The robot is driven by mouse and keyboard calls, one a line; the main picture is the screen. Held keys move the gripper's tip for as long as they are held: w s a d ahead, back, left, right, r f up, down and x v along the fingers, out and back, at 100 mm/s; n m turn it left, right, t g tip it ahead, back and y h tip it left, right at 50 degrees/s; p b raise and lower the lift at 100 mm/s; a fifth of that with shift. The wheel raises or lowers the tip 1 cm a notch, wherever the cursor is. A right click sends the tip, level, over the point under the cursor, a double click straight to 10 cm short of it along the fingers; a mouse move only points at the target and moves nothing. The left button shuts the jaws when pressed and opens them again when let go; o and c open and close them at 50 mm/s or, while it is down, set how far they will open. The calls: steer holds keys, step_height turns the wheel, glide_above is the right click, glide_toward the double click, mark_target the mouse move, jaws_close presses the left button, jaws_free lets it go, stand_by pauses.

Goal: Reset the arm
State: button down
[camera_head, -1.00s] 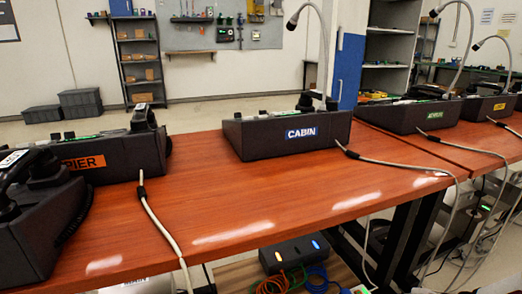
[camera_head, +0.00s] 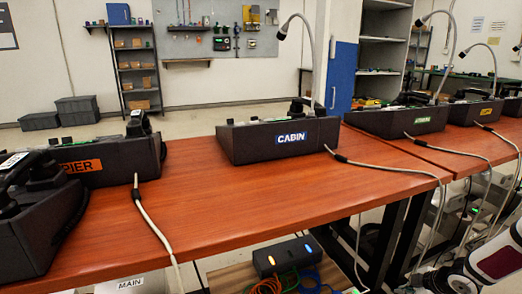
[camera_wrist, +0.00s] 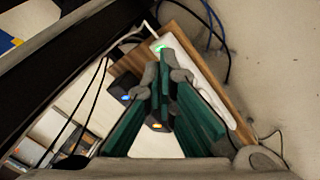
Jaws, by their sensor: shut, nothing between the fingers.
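My gripper (camera_wrist: 165,58) shows in the wrist view, its green-sided fingers brought together at the tips with nothing between them. It is in the space by the underside of the table, and the head view does not show it. Part of my arm (camera_head: 495,255), white with a dark red band, shows at the lower right of the head view, in front of the table's right side. Behind the fingers in the wrist view are a dark box with small lights (camera_wrist: 119,88) and a white strip with a green light (camera_wrist: 205,85), on a wooden board.
A dark box with blue and orange lights (camera_head: 288,258) stands below. The tabletop's middle is clear.

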steer(key=s+a+r+m+g+h, duration=0.1)
steer(key=s+a+r+m+h, duration=0.15)
steer(key=r, duration=0.75)
steer(key=s+a+r+m+g+h, duration=0.1)
steer(key=s+r+m+h, duration=0.15)
steer(key=r, duration=0.75)
steer(key=s+a+r+m+g+h, duration=0.2)
steer(key=s+r, duration=0.2)
steer(key=r, duration=0.6)
steer(key=s+a+r+m, duration=0.4)
steer(key=s+a+r, duration=0.35)
steer(key=s, duration=0.35)
steer(key=s+a+m+g+y, duration=0.1)
steer(key=s+a+m+y, duration=0.15)
steer(key=s+a, duration=0.55)
steer(key=s+a+m+g+y, duration=0.1)
steer(key=s+a+y, duration=0.2)
steer(key=s+a, duration=0.55)
step_height(320, 180, up, 37)
steer(key=s+d+t+p, duration=0.2)
steer(key=t+p, duration=0.2)
steer(key=p, duration=3)
steer(key=shift+s+d+p, duration=0.15)
steer(key=shift+d+p, duration=0.1)
steer(key=shift+p, duration=0.15)
steer(key=shift+n, duration=0.25)
